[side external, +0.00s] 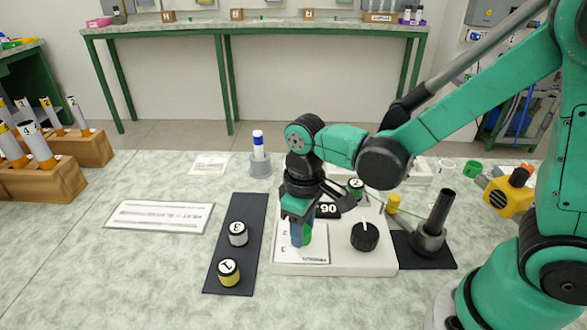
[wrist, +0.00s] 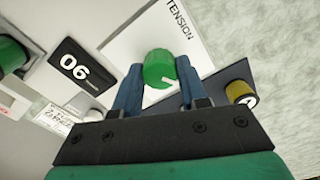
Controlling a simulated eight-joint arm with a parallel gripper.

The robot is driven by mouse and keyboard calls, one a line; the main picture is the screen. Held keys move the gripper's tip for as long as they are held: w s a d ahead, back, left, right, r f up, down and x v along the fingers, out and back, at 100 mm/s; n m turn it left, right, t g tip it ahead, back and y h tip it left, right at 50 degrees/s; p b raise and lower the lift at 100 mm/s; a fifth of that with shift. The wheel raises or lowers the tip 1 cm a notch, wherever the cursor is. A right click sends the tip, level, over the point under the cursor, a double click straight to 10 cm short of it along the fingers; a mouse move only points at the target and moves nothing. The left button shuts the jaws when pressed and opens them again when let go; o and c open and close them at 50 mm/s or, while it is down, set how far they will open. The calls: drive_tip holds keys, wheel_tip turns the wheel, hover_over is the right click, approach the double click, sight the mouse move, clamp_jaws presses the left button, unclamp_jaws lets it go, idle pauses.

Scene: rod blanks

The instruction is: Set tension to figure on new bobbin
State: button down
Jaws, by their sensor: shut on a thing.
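My gripper (side external: 303,238) points down over the left side of a white machine box (side external: 345,262). Its blue fingers are shut on a green knob, which also shows between the fingertips in the wrist view (wrist: 160,70). The knob has a white pointer mark and stands on a white plate (wrist: 135,50) lettered TENSION. A green-banded bobbin (side external: 356,187) is at the back of the box. Bobbins 3 (side external: 238,234) and 1 (side external: 228,271), 1 with a yellow band, stand on a dark mat (side external: 250,212).
A black knob (side external: 365,237) is on the box's right part. A dark post on a base (side external: 432,236) stands further right. A printed card (side external: 160,216) lies at left, near wooden racks of rods (side external: 45,184). The front left of the table is clear.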

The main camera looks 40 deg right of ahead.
drive_tip(key=shift+m, duration=0.3)
drive_tip(key=m, duration=0.4)
drive_tip(key=shift+m, duration=0.4)
drive_tip(key=m, duration=0.6)
drive_tip(key=shift+c, duration=2.4)
unclamp_jaws()
drive_tip(key=shift+r, duration=0.15)
drive_tip(key=shift+r, duration=2.7)
